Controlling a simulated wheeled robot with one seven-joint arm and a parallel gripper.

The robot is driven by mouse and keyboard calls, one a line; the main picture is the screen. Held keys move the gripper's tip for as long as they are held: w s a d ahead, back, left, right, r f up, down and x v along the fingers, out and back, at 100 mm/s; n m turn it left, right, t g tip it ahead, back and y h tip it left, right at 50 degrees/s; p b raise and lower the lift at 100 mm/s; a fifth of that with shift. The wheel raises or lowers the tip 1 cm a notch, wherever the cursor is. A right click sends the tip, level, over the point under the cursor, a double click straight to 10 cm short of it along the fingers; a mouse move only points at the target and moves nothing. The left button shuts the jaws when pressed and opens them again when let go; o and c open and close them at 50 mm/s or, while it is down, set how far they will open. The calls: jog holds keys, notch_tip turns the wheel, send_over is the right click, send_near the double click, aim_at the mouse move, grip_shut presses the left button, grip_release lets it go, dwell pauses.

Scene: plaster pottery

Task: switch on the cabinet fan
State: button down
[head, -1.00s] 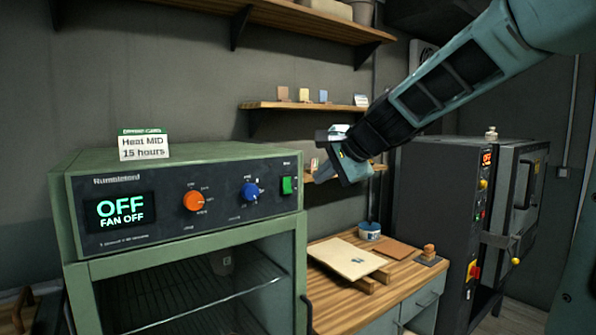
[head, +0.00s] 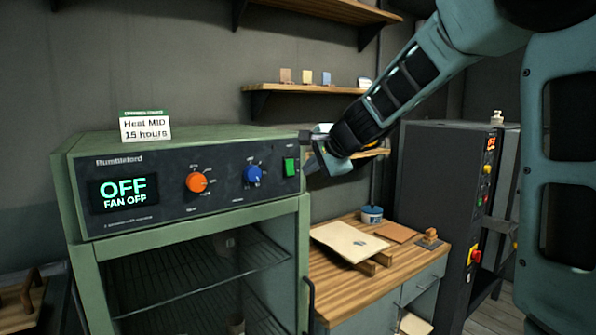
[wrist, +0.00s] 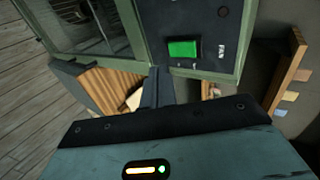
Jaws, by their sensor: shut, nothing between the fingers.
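The green drying cabinet (head: 190,230) has a dark control panel with a display (head: 124,192) reading OFF and FAN OFF. The green fan switch (head: 290,167) sits at the panel's right end. In the wrist view the switch (wrist: 184,49) shows bright green beside the label FAN. My gripper (head: 309,160) is shut and empty, just right of the switch in the head view. In the wrist view the shut fingers (wrist: 154,80) point toward the panel, below and left of the switch. I cannot tell whether they touch the panel; no contact with the switch shows.
An orange knob (head: 196,182) and a blue knob (head: 252,174) lie left of the switch. A card (head: 145,129) reading Heat MID, 15 hours stands on the cabinet. A wooden bench (head: 340,287) and a dark kiln (head: 440,190) are to the right.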

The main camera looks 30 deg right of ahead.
aim_at(291, 168)
jog(key=w, duration=0.2)
jog(key=w+f+p, duration=0.1)
jog(key=w, duration=0.2)
jog(key=shift+w+a+f, duration=0.1)
jog(key=shift+w+f, duration=0.05)
jog(key=shift+f, duration=0.05)
jog(key=shift+w+f+b, duration=0.1)
jog(key=shift+f+b, duration=0.3)
jog(key=shift+b, duration=0.45)
jog(key=shift+r, duration=0.4)
jog(key=shift+r+p, duration=0.8)
jog(key=shift+p, duration=0.05)
jog(key=shift+f, duration=0.1)
